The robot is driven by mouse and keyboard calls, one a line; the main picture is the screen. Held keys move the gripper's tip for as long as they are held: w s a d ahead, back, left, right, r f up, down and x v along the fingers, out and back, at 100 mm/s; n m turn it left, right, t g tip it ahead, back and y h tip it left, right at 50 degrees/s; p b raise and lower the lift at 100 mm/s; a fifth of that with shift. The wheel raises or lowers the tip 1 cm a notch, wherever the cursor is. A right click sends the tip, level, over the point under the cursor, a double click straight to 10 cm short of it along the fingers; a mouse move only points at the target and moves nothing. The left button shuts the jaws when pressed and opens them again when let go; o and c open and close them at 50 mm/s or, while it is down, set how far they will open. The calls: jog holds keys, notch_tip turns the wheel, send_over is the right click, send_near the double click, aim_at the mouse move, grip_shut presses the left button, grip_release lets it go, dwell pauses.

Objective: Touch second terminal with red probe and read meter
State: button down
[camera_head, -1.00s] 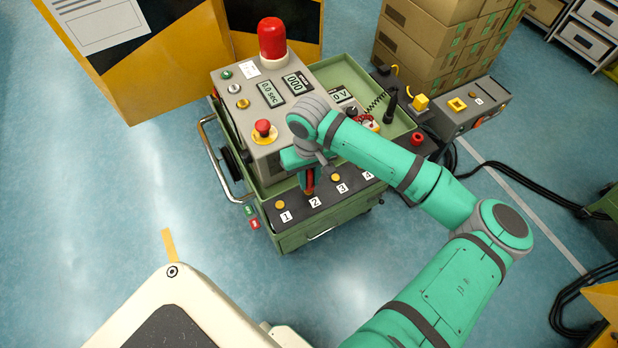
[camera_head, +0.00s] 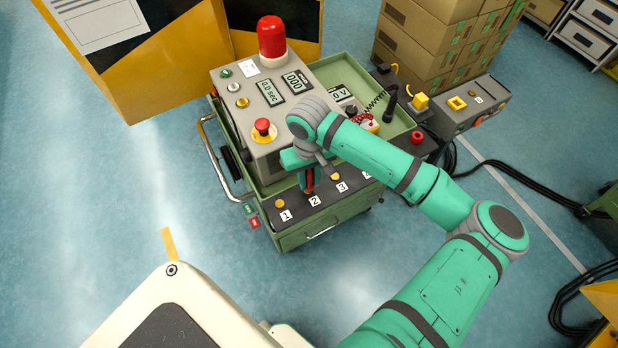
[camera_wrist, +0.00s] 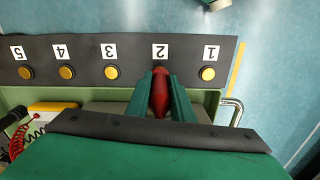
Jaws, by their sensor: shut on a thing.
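My gripper (camera_wrist: 160,95) is shut on the red probe (camera_wrist: 160,92), with one green finger on each side of it. In the wrist view the probe's tip is at the second terminal, just below the label 2 (camera_wrist: 160,52), and covers the terminal's yellow button. I cannot tell for sure whether the tip presses on it. In the head view my gripper (camera_head: 308,180) is above the terminal strip (camera_head: 325,207) by label 2. The meter (camera_head: 341,94) is partly hidden behind my arm; its display ends in "0 V". Terminals 1 (camera_wrist: 208,73) and 3 (camera_wrist: 111,73) are uncovered.
The strip is on a green cart (camera_head: 288,238). A grey console (camera_head: 255,110) carries a red beacon (camera_head: 272,40), a red stop button (camera_head: 262,128) and displays. A black probe (camera_head: 390,105) stands at the right. A red coiled lead (camera_wrist: 20,140) shows lower left in the wrist view.

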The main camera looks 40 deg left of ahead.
aim_at(309, 171)
dwell(0.4)
jog(key=shift+w+r, duration=0.15)
jog(key=shift+r, duration=0.3)
jog(key=shift+d+r, duration=0.1)
jog(key=shift+r, duration=0.5)
jog(key=shift+s+a+r, duration=0.1)
jog(key=shift+a+r, duration=0.05)
jog(key=shift+r, duration=0.3)
jog(key=shift+s+a+r, duration=0.1)
jog(key=shift+r, duration=0.8)
jog(key=shift+d+r, duration=0.1)
jog(key=shift+d, duration=0.05)
jog(key=shift+w, duration=0.1)
